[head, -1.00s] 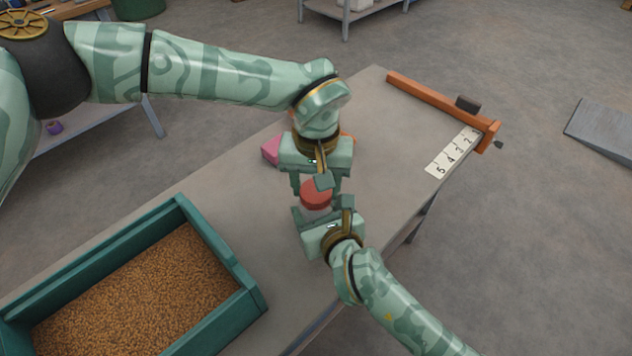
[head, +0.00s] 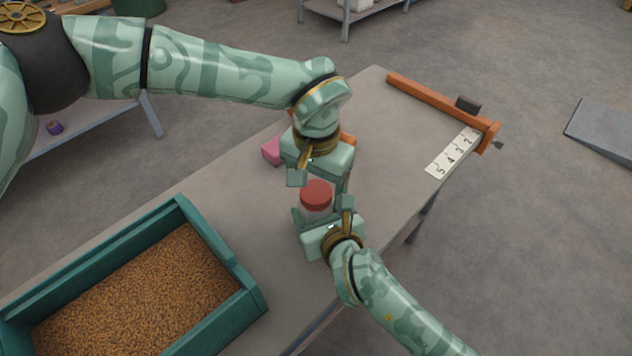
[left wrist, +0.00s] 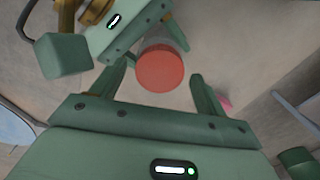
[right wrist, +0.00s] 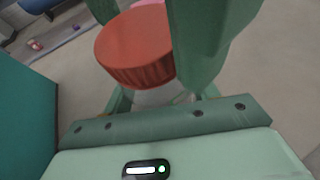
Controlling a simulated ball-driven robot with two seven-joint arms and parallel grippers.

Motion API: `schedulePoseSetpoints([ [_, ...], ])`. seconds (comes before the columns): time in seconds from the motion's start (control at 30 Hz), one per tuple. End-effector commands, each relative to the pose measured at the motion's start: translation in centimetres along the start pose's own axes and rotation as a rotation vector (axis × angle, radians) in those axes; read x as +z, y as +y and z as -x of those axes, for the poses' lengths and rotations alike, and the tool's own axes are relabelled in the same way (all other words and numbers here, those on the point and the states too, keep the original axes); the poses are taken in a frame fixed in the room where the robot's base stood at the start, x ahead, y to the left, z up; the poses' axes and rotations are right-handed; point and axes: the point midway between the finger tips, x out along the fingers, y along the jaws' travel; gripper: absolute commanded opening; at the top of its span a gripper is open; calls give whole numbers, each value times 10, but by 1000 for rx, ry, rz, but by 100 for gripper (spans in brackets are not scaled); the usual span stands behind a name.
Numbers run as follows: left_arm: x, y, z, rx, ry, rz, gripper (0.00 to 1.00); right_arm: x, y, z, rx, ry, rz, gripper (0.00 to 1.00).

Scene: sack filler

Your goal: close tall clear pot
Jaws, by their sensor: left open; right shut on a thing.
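The tall clear pot (head: 312,214) stands upright at the near edge of the table, with a red lid (head: 316,192) sitting on its top. My right gripper (head: 326,211) is shut on the pot's body, below the lid. In the right wrist view the ribbed lid (right wrist: 138,48) sits over the clear wall, partly hidden by a finger. My left gripper (head: 320,181) is open just above and behind the lid. In the left wrist view the lid (left wrist: 160,70) shows between the spread fingertips, with a gap on each side. Whether the lid is seated tight I cannot tell.
A teal bin (head: 222,253) of brown grain stands at the left on the table (head: 390,150). A pink object (head: 271,150) and an orange one (head: 348,139) are partly behind my left gripper. An orange bar (head: 435,97) and a number strip (head: 453,152) lie at the far right end.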

Motion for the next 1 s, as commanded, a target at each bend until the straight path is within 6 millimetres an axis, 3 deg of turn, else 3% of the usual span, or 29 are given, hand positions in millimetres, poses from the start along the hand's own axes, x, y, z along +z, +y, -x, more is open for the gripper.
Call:
schedulePoseSetpoints([
  [0.33,0,0,40,0,1,0,74,-1,0,0,0,2,0,0],
  [0.73,-2,3,47,22,11,8,71,0,0,0,0,1,0,0],
  [0.87,-3,4,52,29,13,208,71,0,0,0,-1,1,0,0],
  [1.0,-4,4,57,34,10,598,71,0,0,0,-1,1,0,0],
])
